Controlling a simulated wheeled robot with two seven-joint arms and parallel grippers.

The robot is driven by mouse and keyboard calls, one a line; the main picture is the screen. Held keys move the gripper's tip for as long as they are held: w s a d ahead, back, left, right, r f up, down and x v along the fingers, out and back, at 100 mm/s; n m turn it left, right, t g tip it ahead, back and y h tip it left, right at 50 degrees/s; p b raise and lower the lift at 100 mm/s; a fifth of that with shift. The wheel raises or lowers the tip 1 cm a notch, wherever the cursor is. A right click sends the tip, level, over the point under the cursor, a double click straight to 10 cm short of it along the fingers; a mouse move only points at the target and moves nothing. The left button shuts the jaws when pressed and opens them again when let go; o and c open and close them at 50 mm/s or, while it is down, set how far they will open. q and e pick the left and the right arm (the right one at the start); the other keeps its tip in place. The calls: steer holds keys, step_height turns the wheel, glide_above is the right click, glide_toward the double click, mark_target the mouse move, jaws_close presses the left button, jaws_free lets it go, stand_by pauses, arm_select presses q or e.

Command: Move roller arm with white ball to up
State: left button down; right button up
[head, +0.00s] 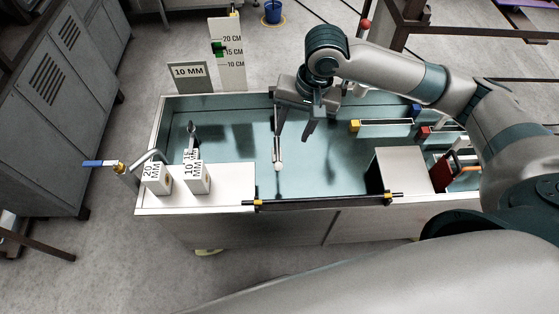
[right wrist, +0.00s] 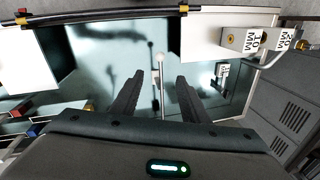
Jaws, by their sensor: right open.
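The roller arm is a thin metal rod (head: 276,142) with a white ball (head: 278,166) at its near end, over the blue-green basin. The white ball also shows in the right wrist view (right wrist: 159,57), with the rod (right wrist: 161,92) running back from it between my fingers. My right gripper (head: 296,132) is open above the basin, its fingers pointing down near the rod. In the right wrist view my fingers (right wrist: 160,78) stand apart on both sides of the rod, with the ball beyond their tips. I cannot tell any contact. My left gripper is not in view.
White blocks marked 20 MM (head: 153,178) and 10 MM (head: 197,180) stand on the basin's left ledge, near a blue-handled valve (head: 103,164). A scale board (head: 229,62) and a 10 MM sign (head: 188,76) rise behind. A dark bar (head: 325,202) crosses the front edge.

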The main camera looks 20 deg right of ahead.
mark_target(279, 164)
steer(key=shift+f, duration=0.1)
steer(key=a+f, duration=0.1)
steer(key=f, duration=0.4)
steer(key=w+a+f+p, duration=0.1)
steer(key=f, duration=0.5)
steer(key=a+f, duration=0.1)
steer(key=f, duration=0.5)
steer(key=shift+w+p, duration=0.25)
steer(key=shift+p, duration=0.15)
jaws_close()
